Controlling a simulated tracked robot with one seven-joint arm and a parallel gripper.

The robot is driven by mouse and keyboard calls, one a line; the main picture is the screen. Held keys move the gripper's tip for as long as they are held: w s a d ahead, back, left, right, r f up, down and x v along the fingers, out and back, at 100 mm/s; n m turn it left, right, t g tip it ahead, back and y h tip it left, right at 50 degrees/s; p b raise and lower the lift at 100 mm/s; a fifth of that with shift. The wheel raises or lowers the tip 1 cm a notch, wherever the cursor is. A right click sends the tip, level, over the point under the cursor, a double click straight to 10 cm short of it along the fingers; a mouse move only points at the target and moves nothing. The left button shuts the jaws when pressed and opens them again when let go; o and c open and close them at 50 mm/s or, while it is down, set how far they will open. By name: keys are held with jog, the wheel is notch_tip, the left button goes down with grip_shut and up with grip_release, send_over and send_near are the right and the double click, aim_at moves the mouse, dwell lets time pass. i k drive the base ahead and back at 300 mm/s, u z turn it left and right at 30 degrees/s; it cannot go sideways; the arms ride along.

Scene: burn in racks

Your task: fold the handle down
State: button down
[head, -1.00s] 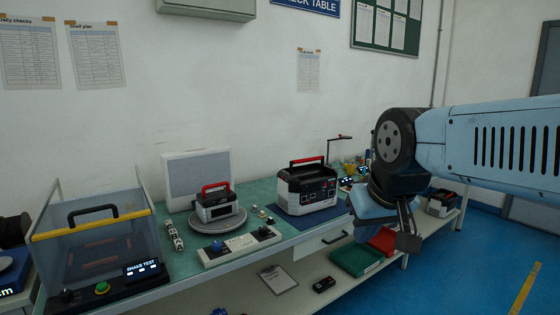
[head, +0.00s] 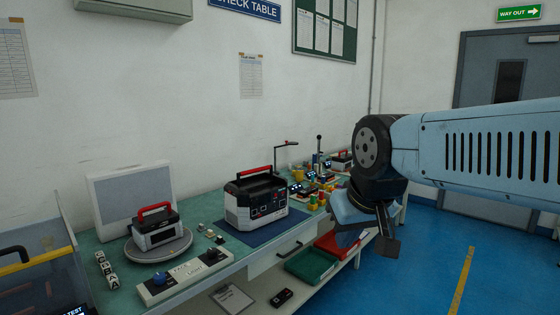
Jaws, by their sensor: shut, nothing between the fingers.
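A power station (head: 255,205), white and dark grey, stands on a blue mat (head: 262,232) on the bench. Its red handle (head: 256,170) is raised above the top. A smaller unit (head: 155,230) with a raised red handle (head: 155,210) sits on a round grey turntable (head: 160,248) to the left. My gripper (head: 380,243) hangs in front of the bench, right of the larger power station and apart from it. Its fingers point down and hold nothing.
A control box (head: 186,276) with knobs lies at the bench's front edge. Green (head: 306,263) and red (head: 338,244) trays sit below the bench top. Small coloured parts crowd the bench further right. Blue floor (head: 450,250) is open at right.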

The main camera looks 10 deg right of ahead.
aim_at(245, 173)
jog(key=z, duration=0.6)
jog(key=i, duration=1.75)
jog(key=u, duration=0.45)
jog(key=k, duration=0.7)
jog(key=u, duration=0.25)
jog(key=i, duration=0.7)
jog(key=z, duration=0.15)
